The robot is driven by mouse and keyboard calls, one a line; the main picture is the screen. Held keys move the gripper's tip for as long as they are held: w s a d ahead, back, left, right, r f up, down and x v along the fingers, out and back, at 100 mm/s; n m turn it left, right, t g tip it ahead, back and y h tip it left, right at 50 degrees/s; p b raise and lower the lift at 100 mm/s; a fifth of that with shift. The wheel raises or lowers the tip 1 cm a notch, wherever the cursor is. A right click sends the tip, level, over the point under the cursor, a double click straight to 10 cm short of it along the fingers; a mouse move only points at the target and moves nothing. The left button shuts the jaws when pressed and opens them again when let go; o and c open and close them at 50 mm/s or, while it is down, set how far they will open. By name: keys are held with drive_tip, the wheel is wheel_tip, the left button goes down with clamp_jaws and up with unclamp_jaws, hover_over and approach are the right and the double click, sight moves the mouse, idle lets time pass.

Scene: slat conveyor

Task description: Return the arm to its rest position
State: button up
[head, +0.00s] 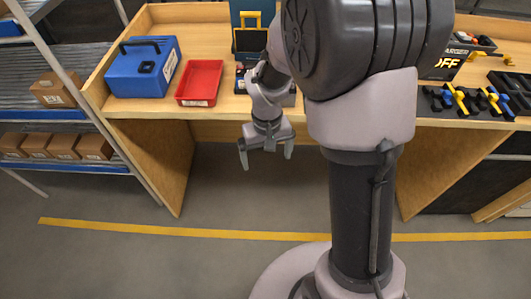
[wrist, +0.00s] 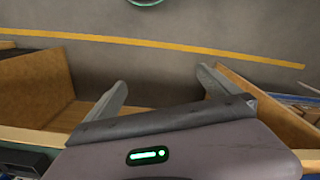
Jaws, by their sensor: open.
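My gripper (head: 265,155) hangs in front of the wooden workbench (head: 215,122), below its top edge, with its two fingers pointing down over the grey floor. The fingers are spread wide with nothing between them. In the wrist view my gripper (wrist: 163,90) also shows open and empty, with floor beyond the fingertips. My arm's large upper links and column fill the middle right of the head view and hide part of the bench.
A blue toolbox (head: 140,68) and a red tray (head: 200,82) sit on the bench. Racks with cardboard boxes (head: 55,90) stand at the left. Blue and yellow tools (head: 455,98) lie at the right. A yellow line (head: 180,231) crosses the open floor.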

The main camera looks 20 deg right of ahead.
drive_tip(key=s+a+r+m+t+y, duration=0.1)
drive_tip(key=s+a+r+m+t, duration=0.1)
drive_tip(key=s+r, duration=0.6)
drive_tip(key=s+a+r+m+t+y, duration=0.1)
drive_tip(key=s+a+r+m+t, duration=0.1)
drive_tip(key=s+r, duration=0.6)
wheel_tip(320, 180, up, 4)
drive_tip(key=shift+s+r+t, duration=0.15)
drive_tip(key=shift+s+t, duration=0.05)
drive_tip(key=shift+t, duration=0.7)
